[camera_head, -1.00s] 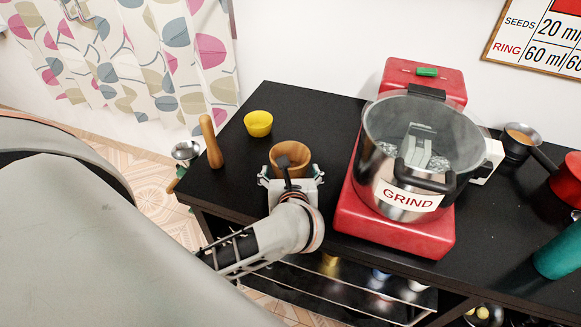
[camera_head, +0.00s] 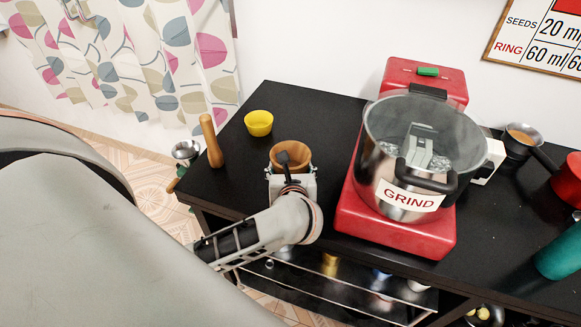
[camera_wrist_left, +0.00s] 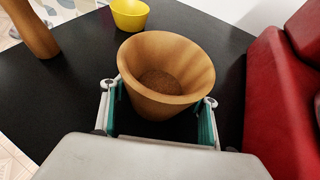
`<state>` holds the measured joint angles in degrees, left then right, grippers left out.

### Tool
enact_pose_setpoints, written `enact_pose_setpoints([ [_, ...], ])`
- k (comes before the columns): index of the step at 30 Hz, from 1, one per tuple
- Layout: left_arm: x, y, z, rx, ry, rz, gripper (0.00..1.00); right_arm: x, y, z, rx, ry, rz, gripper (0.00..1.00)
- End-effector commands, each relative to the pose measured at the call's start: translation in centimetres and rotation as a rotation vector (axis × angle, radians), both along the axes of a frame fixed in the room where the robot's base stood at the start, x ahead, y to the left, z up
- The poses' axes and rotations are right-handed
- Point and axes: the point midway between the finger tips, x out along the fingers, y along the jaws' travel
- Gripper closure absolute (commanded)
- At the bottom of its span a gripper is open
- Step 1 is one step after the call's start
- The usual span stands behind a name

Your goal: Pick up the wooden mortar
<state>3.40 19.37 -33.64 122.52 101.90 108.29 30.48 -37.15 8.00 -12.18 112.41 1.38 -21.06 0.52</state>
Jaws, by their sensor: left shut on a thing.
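The wooden mortar (camera_head: 291,156) is a light brown, round cup near the front edge of the black table, left of the red machine. In the left wrist view the mortar (camera_wrist_left: 165,72) is upright, with brown material at its bottom. My left gripper (camera_head: 291,172) is at the near side of the mortar. In the left wrist view its two fingers (camera_wrist_left: 160,118) are on either side of the mortar's lower part, shut on it. The mortar's base is partly hidden, so I cannot tell if it touches the table. My right gripper is not in view.
A wooden pestle (camera_head: 211,140) stands left of the mortar, and a yellow bowl (camera_head: 258,123) is behind it. A red machine (camera_head: 395,225) with a steel pot marked GRIND (camera_head: 377,180) stands close on the right. A small pan (camera_head: 520,140) is farther right.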

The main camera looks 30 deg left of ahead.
Motion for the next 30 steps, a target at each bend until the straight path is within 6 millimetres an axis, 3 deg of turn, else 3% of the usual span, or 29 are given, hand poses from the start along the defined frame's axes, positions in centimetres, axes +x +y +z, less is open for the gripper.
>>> enact_pose_setpoints([
  [5, 0.1, 0.0, 1.0, -0.002, -0.005, 0.001, 0.70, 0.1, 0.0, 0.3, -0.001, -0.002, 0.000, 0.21],
  [10, 0.1, 0.0, 3.4, -0.003, -0.008, 0.001, 0.70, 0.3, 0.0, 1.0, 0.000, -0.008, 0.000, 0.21],
  [24, 0.1, -0.1, 15.7, -0.007, -0.008, 0.002, 0.70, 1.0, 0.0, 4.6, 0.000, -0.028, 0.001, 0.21],
  [30, 0.0, 0.0, 18.8, -0.003, -0.006, 0.002, 0.70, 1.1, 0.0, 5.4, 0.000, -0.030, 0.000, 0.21],
])
